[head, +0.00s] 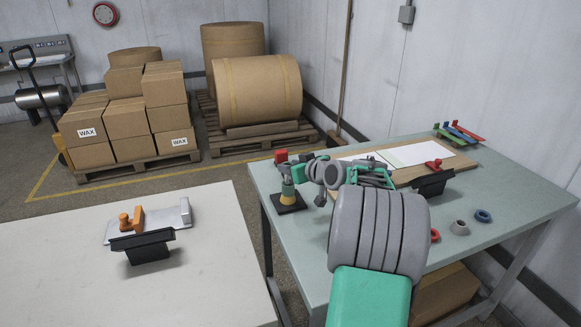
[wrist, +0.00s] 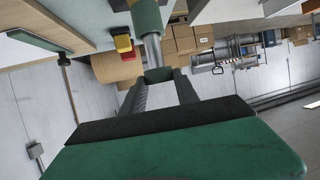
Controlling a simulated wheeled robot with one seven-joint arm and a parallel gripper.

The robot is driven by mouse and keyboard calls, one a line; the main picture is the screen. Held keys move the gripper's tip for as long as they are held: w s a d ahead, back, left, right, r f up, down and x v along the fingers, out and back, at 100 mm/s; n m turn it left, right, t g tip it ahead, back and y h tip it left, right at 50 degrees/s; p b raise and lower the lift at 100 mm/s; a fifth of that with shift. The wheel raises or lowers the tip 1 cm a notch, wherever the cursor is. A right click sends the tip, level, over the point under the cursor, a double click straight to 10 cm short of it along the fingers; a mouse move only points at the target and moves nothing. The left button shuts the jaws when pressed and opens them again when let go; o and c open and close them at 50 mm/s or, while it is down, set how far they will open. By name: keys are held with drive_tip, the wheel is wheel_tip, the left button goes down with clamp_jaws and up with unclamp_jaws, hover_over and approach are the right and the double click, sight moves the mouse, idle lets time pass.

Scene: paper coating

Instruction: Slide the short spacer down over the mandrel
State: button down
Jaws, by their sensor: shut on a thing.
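In the wrist view my gripper (wrist: 158,82) is shut on a short dark green spacer (wrist: 158,74), held between its fingertips. The grey metal mandrel (wrist: 152,50) runs from it toward the table, with a longer green sleeve (wrist: 147,17) farther along. The spacer is in line with the mandrel at its free end. I cannot tell whether it is around the tip or just above it. My arm hides part of this.
A red ring (head: 435,235), grey ring (head: 459,228) and blue ring (head: 483,215) lie to the right. A board (head: 465,163) with white sheets lies behind.

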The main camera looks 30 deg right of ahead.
drive_tip(key=shift+f+b, duration=0.5)
drive_tip(key=shift+f, duration=0.1)
drive_tip(key=c, duration=0.8)
unclamp_jaws()
drive_tip(key=shift+c, duration=0.2)
drive_tip(key=v, duration=0.7)
drive_tip(key=shift+s+b, duration=0.35)
drive_tip(key=shift+b, duration=0.1)
drive_tip(key=shift+r, duration=0.2)
drive_tip(key=s+a+f+n+g+y+p, duration=0.1)
drive_tip(key=s+a+g+p, duration=0.15)
drive_tip(key=a, duration=0.95)
drive_tip(key=s+a+f+g+p, duration=0.2)
drive_tip(key=s+a+g, duration=0.2)
drive_tip(key=a, duration=0.8)
drive_tip(key=s+a+f+g+p, duration=0.1)
drive_tip(key=s+a+g, duration=0.1)
drive_tip(key=s, duration=0.5)
drive_tip(key=s+a+f+g+p, duration=0.1)
drive_tip(key=s+a+f+g, duration=0.1)
drive_tip(key=s+a, duration=0.3)
drive_tip(key=shift+s+m+h, duration=0.3)
drive_tip(key=shift+s, duration=0.7)
